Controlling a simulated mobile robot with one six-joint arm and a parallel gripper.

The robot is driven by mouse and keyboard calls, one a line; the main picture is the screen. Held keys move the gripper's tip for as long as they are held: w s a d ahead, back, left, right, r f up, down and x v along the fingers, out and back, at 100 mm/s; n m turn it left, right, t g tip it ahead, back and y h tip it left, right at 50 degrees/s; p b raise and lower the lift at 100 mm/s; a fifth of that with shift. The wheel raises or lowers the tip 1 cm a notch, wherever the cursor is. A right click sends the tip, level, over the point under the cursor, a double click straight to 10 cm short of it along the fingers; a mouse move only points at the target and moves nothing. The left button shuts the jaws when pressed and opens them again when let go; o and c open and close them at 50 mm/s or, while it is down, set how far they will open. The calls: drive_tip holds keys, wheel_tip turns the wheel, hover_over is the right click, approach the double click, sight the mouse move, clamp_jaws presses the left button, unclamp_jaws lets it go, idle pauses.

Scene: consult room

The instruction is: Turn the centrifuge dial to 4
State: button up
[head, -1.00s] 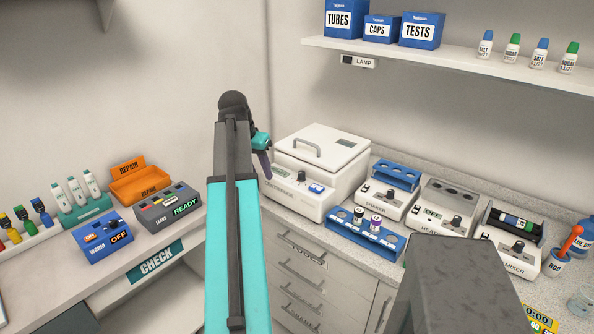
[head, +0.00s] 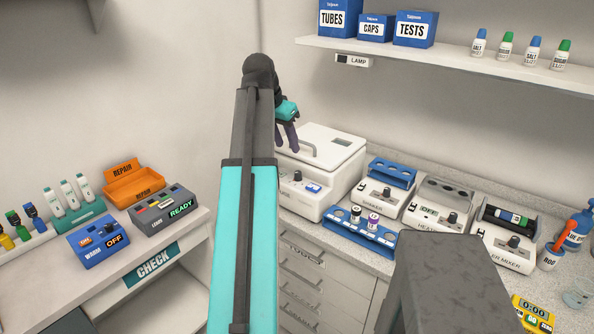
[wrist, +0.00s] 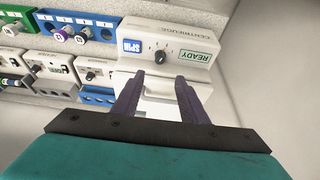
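The centrifuge (head: 325,165) is a white box with a lid handle, standing on the counter just right of my arm in the head view. Its black dial (head: 297,176) is on the front panel beside a blue button. In the wrist view the centrifuge (wrist: 205,35) appears upside down, with its dial (wrist: 160,56) between the blue SPIN button (wrist: 133,46) and a green READY display (wrist: 193,56). The number at the dial pointer is too small to read. My gripper (wrist: 154,80) is open and empty, its purple fingers apart over the centrifuge and not touching the dial. It also shows in the head view (head: 291,140).
Right of the centrifuge stand a shaker (head: 382,196), a heater (head: 438,210) and a mixer (head: 503,245). A blue rack (head: 348,238) with tubes sits in front. A shelf (head: 440,60) hangs above. The left bench holds a warmer (head: 98,240) and an orange repair tray (head: 135,187).

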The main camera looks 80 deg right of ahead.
sight(297, 172)
drive_tip(key=shift+p+x, duration=1.5)
drive_tip(key=shift+x, duration=5.25)
drive_tip(key=shift+c, duration=0.4)
clamp_jaws()
drive_tip(key=shift+n+t, duration=0.3)
drive_tip(key=shift+n, duration=0.4)
drive_tip(key=shift+o, duration=0.4)
unclamp_jaws()
drive_tip(key=shift+a+r, duration=0.1)
